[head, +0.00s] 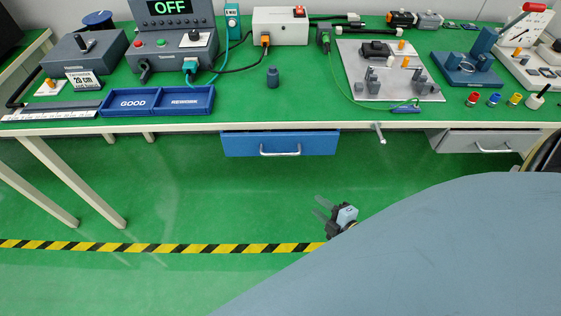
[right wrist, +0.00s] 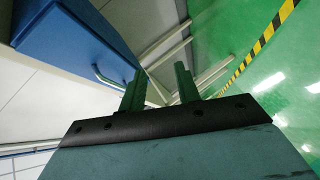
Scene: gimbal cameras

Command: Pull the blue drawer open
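The blue drawer (head: 280,143) hangs under the front edge of the green-topped workbench and looks closed. Its pale bar handle (head: 280,151) is on the front face. In the right wrist view the blue drawer (right wrist: 75,45) is at the upper left, with its handle (right wrist: 108,77) just left of the fingers. My right gripper (head: 322,208) is below and to the right of the drawer, apart from the handle. Its two fingers (right wrist: 160,88) are spread with nothing between them. My left gripper is in neither view.
A grey drawer (head: 485,140) with a handle is under the bench at right. A small lever (head: 379,133) sticks out from the bench edge between the drawers. Bench legs (head: 75,180) stand at left. The green floor in front is clear, with a striped tape (head: 160,248).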

